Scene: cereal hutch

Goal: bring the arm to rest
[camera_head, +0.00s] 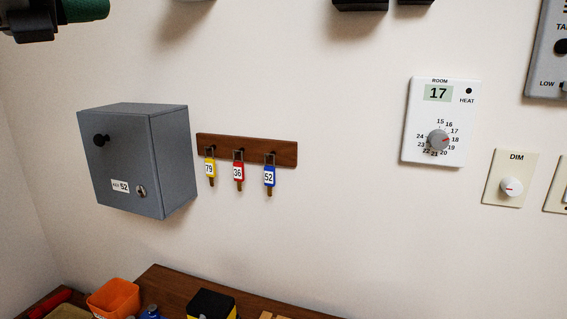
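A dark part of my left arm with a green band (82,10) comes in at the top left corner, cut by the picture edge. I cannot make out its fingertips or whether the gripper is open or shut. It is in front of the wall, above the grey cabinet (130,165), and touches nothing that I can see.
The cabinet door is closed. A wooden rack (246,150) holds yellow key 79 (209,169), red key 36 (238,172) and blue key 52 (269,176). A thermostat (420,145) and dimmer (509,187) are right. An orange container (114,298) stands below. Dark blocks (360,4) show above.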

